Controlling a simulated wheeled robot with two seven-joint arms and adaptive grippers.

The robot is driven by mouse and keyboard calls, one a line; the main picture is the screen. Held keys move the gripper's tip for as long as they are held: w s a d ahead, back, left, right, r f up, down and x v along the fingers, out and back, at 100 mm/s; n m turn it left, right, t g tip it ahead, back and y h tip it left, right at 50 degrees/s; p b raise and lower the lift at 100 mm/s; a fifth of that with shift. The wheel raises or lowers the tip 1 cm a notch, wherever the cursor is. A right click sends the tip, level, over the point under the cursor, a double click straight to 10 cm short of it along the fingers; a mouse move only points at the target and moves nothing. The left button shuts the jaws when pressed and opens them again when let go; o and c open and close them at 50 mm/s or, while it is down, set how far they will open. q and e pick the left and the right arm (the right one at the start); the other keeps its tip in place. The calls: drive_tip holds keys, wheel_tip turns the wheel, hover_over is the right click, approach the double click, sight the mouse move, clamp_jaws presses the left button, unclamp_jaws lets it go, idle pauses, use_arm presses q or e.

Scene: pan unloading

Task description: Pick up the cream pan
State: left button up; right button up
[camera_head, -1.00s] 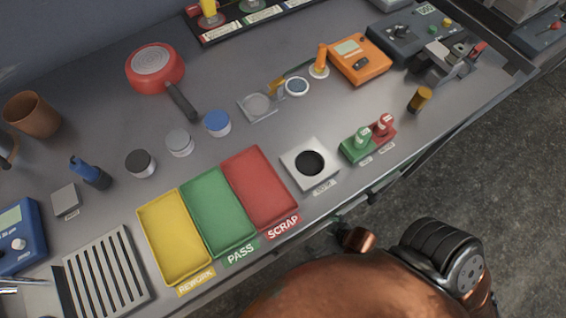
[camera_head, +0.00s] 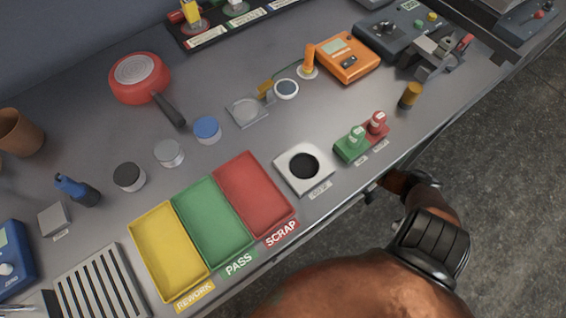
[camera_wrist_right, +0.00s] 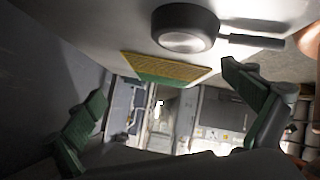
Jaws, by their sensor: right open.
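I see no cream-coloured pan in the head view. A red pan (camera_head: 139,78) lies upside down at the back left of the bench, with its dark handle pointing towards the front right. In the right wrist view a dark, round pan-like thing (camera_wrist_right: 185,30) with a pale disc on its face and a dark handle shows at the top; its true colour is hard to tell in the shade. My right gripper (camera_wrist_right: 172,110) is open and empty, its green-padded fingers apart from that thing. My left gripper is not in view.
Yellow (camera_head: 168,250), green (camera_head: 213,222) and red (camera_head: 255,194) trays stand along the bench front. A square block with a dark hole (camera_head: 303,167), an orange meter (camera_head: 346,58) and small jars crowd the bench. My copper right arm is beyond the front edge.

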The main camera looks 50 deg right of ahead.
drive_tip(key=d+f+g+h, duration=0.1)
drive_tip(key=d, duration=0.3)
drive_tip(key=s+d+f+g+h, duration=0.1)
drive_tip(key=d+g+h, duration=0.1)
drive_tip(key=d, duration=0.2)
drive_tip(key=s+d+f+g+h, duration=0.1)
drive_tip(key=d, duration=0.3)
drive_tip(key=shift+f+g+h, duration=0.25)
drive_tip(key=shift+g+h, duration=0.05)
drive_tip(key=shift+s+f+b, duration=0.25)
drive_tip(key=shift+f+b, duration=0.35)
drive_tip(key=shift+f, duration=0.25)
drive_tip(key=shift+a+f+b, duration=0.35)
drive_tip(key=shift+a+f, duration=0.15)
drive_tip(key=shift+f, duration=0.05)
drive_tip(key=b+x, duration=0.2)
drive_tip(key=x, duration=0.1)
drive_tip(key=shift+s+a+f+b, duration=0.15)
drive_tip(key=shift+s+f+b, duration=0.1)
drive_tip(key=shift+b, duration=0.1)
drive_tip(key=shift+a+f, duration=0.3)
drive_tip(key=shift+f, duration=0.1)
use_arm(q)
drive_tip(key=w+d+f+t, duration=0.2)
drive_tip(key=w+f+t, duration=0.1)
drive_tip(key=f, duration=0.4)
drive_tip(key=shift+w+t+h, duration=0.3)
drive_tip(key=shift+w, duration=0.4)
